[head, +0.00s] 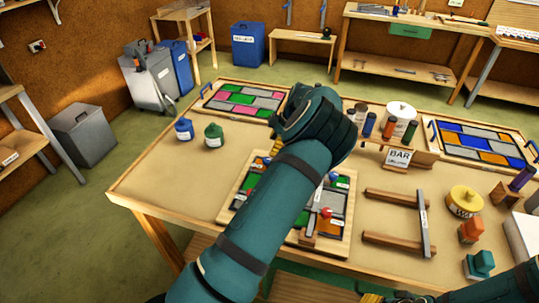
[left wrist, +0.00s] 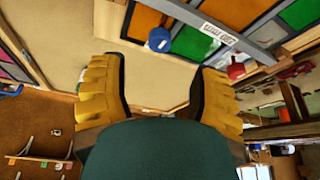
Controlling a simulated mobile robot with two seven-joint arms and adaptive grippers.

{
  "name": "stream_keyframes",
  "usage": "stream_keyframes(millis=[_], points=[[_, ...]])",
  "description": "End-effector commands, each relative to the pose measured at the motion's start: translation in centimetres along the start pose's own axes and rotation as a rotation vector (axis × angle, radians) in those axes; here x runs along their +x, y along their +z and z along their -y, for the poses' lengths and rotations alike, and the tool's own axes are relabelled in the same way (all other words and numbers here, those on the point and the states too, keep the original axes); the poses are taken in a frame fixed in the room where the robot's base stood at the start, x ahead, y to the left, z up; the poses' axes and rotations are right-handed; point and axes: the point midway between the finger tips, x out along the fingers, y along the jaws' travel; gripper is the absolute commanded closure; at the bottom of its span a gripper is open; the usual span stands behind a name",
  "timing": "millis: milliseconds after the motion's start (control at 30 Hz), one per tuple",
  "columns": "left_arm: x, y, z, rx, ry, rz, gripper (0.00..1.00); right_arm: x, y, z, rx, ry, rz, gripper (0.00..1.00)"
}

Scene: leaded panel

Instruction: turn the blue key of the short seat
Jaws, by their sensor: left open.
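The blue key (head: 333,176) is a small round blue knob on the framed leaded panel (head: 343,238) in the middle of the bench. It also shows in the left wrist view (left wrist: 159,39), beside a grey labelled bar (left wrist: 214,33). A red key (head: 326,212) sits farther along the same panel and also shows in the left wrist view (left wrist: 236,70). My left gripper (left wrist: 163,76) is open and empty, apart from the blue key. In the head view my left arm hides most of it and part of the panel. Only yellow bits of my right gripper (head: 373,297) show at the bottom edge.
Blue (head: 184,129) and green (head: 214,135) bottles stand on the left of the bench. Finished-looking panels lie at the back left (head: 243,101) and right (head: 482,142). A BAR sign (head: 398,157), wooden rack (head: 400,220) and yellow roll (head: 464,201) stand right. The bench's left front is clear.

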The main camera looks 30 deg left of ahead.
Motion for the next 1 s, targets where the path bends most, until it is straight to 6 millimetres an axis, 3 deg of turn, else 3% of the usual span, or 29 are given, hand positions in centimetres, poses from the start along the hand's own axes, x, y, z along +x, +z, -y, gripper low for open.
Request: stream_keyframes(millis=[100, 300, 1000], points=[[-2.2, 0.0, 0.0, 0.001, 0.002, 0.001, 0.38, 0.0, 0.0, 0.0, 0.000, 0.000, 0.000, 0.53], [-4.0, 0.0, 0.0, 0.000, 0.000, 0.000, 0.38, 0.0, 0.0, 0.0, 0.000, 0.000, 0.000, 0.53], [-4.2, 0.0, 0.0, 0.000, -0.002, -0.001, 0.38, 0.0, 0.0, 0.0, 0.000, 0.000, 0.000, 0.53]])
